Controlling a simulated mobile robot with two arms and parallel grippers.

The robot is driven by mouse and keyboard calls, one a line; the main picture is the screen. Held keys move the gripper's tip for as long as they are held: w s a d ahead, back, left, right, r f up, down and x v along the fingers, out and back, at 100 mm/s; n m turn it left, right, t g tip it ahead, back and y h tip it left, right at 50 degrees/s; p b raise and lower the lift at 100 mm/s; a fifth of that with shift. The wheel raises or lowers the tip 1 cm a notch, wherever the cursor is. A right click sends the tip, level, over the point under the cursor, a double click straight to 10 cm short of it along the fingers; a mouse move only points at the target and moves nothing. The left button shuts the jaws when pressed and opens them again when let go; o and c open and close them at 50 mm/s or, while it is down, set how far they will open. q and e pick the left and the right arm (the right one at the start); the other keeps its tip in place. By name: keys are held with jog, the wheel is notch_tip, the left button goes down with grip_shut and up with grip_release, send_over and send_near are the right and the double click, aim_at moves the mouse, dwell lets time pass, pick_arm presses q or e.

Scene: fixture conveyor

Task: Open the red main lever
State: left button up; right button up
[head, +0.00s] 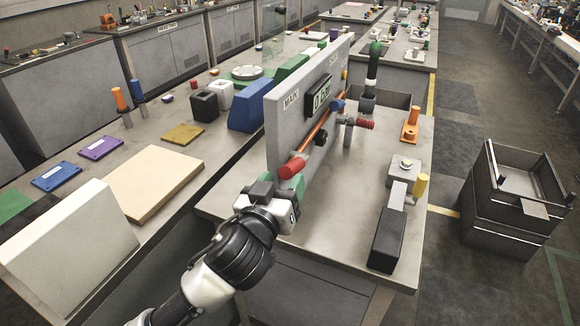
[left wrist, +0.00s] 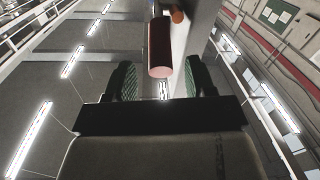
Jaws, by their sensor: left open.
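The red main lever (head: 293,167) is a red cylindrical grip at the near lower end of the upright grey panel (head: 282,131), below the label MAIN. An orange rod or pipe (head: 318,129) runs from it along the panel. My left gripper (head: 283,187) is close to the red grip at its near end. In the left wrist view the dark red grip (left wrist: 160,47) points toward the space between the two green-padded fingers of my left gripper (left wrist: 162,78). The fingers are apart, with a gap visible on both sides of it. My right gripper is not in view.
A display (head: 320,96) on the panel reads 0 bar. A black handle with a green top (head: 372,68) stands at the panel's far end. A red coiled part (head: 361,123) juts out right. A black block (head: 387,240) lies at the bench's right side; the front middle of the bench (head: 340,220) is clear.

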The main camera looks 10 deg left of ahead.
aim_at(293, 163)
pick_arm(q)
jog(key=shift+x, duration=2.2)
jog(key=shift+c, duration=0.3)
grip_shut()
